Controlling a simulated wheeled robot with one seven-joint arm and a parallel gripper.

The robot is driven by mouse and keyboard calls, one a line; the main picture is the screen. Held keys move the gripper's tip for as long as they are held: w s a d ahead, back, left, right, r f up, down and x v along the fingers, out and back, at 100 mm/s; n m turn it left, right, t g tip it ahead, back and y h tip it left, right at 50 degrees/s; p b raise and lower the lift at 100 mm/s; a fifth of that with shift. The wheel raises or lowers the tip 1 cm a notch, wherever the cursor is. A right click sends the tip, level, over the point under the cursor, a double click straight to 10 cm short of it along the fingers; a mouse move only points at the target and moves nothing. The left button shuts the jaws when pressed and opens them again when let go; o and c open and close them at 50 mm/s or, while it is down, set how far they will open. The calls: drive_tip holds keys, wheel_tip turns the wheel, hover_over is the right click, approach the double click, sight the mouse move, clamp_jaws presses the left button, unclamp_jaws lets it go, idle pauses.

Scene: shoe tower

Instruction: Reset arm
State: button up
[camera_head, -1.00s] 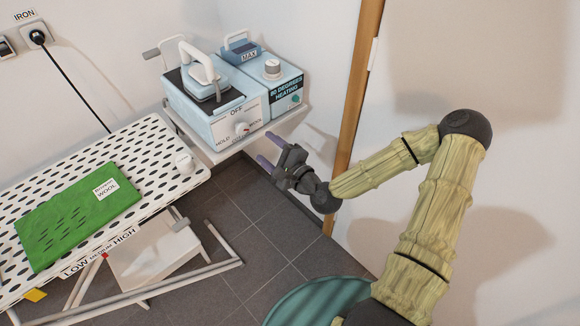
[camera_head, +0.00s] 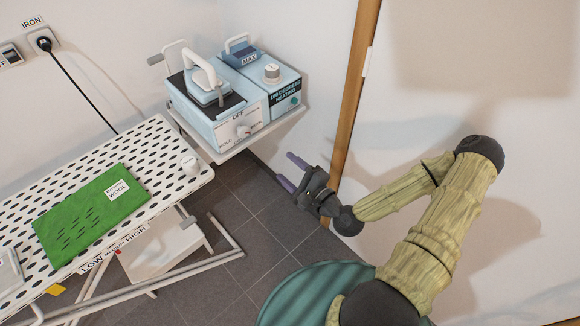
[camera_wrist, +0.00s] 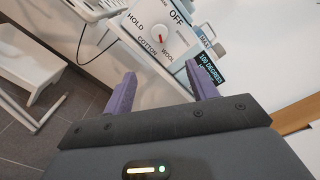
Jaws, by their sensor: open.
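My gripper (camera_head: 291,172) is open and empty in the head view. It hangs over the floor, below and to the right of the shelf with the iron station. In the wrist view my gripper's two purple fingers (camera_wrist: 162,92) are spread apart with nothing between them. My arm bends from the lower right up to its elbow and back down to the gripper, in front of the white wall.
The light-blue iron station (camera_head: 225,122) with dials and an iron (camera_head: 207,83) stands on a white shelf (camera_head: 262,133). The ironing board (camera_head: 170,180) with a green wool cloth (camera_head: 92,215) is at left. A wooden post (camera_head: 354,95) rises behind my gripper. Grey floor (camera_head: 235,205) lies open below.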

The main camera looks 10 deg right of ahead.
idle(0.4)
drive_tip(key=s+a+f+n+g+h+p, duration=0.1)
drive_tip(key=s+f+n+g+p, duration=0.2)
drive_tip(key=n+g, duration=0.45)
drive_tip(key=s+d+r+n+g+h+p, duration=0.2)
drive_tip(key=s+d+n+g+h, duration=0.15)
drive_tip(key=d+n, duration=0.2)
drive_tip(key=s+d+r+n+h+p, duration=0.1)
drive_tip(key=s+r+n+h+p, duration=0.1)
drive_tip(key=r, duration=0.8)
drive_tip(key=s+d+r+n+g+h+p, duration=0.1)
drive_tip(key=s+r+n+h+p, duration=0.1)
drive_tip(key=r, duration=0.9)
drive_tip(key=shift+s+d+r+h+p, duration=0.3)
drive_tip(key=shift+s+h+p, duration=0.4)
drive_tip(key=shift+s, duration=0.2)
